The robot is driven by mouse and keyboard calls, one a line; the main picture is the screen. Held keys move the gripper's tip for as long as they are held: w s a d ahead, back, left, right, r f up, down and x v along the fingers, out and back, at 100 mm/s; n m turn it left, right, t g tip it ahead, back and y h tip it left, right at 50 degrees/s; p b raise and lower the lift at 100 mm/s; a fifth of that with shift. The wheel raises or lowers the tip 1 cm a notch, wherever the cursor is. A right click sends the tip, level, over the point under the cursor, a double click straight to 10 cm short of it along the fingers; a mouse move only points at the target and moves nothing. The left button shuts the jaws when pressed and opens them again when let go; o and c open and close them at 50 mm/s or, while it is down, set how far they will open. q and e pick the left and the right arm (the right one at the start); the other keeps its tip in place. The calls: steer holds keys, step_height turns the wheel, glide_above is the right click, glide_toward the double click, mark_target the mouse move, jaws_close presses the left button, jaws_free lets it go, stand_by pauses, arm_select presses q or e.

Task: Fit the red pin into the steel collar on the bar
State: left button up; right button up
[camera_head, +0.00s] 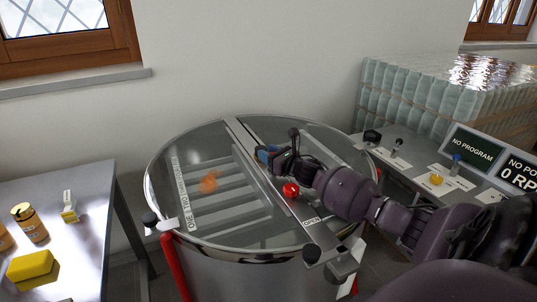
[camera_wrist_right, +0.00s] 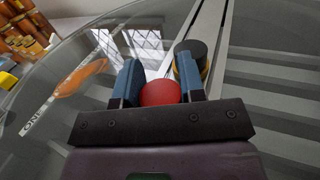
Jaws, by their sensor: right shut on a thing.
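My right gripper (camera_head: 268,153) reaches in from the right over the tank lid, at the bar (camera_head: 313,228). In the right wrist view its two blue fingers (camera_wrist_right: 155,85) are shut on a red rounded thing (camera_wrist_right: 160,93), which I take for the red pin. The pin's lower part is hidden. A dark-topped cylinder with an amber band (camera_wrist_right: 188,60) shows just beyond the right finger. In the head view a red ball (camera_head: 291,189) sits beside the wrist, over the bar. I cannot make out the steel collar. My left gripper is not in view.
The round tank (camera_head: 165,232) has a clear lid with slats beneath. A steel table (camera_head: 90,200) at left holds jars (camera_head: 30,222) and a yellow block (camera_head: 31,266). At right are a bench with small items, a display (camera_head: 473,149) and stacked wrapped jars (camera_head: 420,95).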

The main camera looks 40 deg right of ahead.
steer(key=shift+f, duration=0.2)
steer(key=o, duration=0.9)
steer(key=shift+r, duration=0.1)
steer(key=shift+r, duration=0.2)
steer(key=shift+s+f, duration=0.1)
steer(key=shift+s, duration=0.25)
steer(key=s, duration=0.7)
steer(key=s+d, duration=0.1)
steer(key=s, duration=0.3)
steer(key=shift+s, duration=0.15)
